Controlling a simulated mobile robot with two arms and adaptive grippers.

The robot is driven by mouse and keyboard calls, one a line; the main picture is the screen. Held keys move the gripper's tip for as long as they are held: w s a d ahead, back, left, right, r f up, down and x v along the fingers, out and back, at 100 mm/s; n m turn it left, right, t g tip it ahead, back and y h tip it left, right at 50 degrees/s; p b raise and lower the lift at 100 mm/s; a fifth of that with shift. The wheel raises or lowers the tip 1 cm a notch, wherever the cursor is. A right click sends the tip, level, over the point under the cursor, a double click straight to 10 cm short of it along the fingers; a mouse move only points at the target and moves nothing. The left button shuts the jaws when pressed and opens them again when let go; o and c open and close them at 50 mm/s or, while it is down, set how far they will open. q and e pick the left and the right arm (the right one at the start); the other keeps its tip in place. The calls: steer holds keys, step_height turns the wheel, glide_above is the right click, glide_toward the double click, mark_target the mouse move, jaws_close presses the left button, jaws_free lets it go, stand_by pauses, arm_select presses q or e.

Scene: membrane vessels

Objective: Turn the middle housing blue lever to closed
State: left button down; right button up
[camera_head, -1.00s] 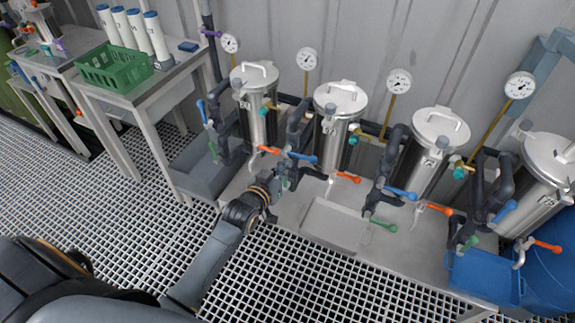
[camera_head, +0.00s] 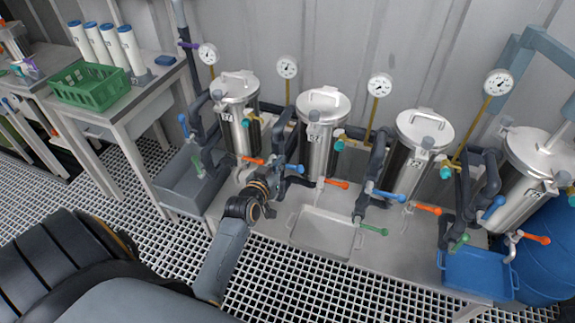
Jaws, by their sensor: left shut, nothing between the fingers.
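Several steel housings with round lids stand in a row; I cannot tell for sure which one counts as the middle. The second housing from the left (camera_head: 318,140) has a blue lever (camera_head: 296,168) at its lower left, pointing right, roughly sideways. My left gripper (camera_head: 279,172) is shut beside that lever's pivot, in front of the dark pipes. Its fingertips are small and partly lost against the pipes, so I cannot tell whether they touch the lever. The third housing (camera_head: 408,165) has a blue lever (camera_head: 388,194) pointing right. My right gripper is not in view.
Orange levers (camera_head: 336,184) and a green lever (camera_head: 373,230) stick out near my left gripper. A grey tray (camera_head: 326,234) lies in front of the housings. A blue bin (camera_head: 478,277) stands at the right. A side table with a green basket (camera_head: 90,86) is at the left.

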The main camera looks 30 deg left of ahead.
arm_select(q)
steer(key=w+f, duration=0.3)
steer(key=f, duration=0.2)
steer(key=shift+w+a, duration=0.2)
steer(key=shift+w, duration=0.15)
steer(key=shift+f, duration=0.1)
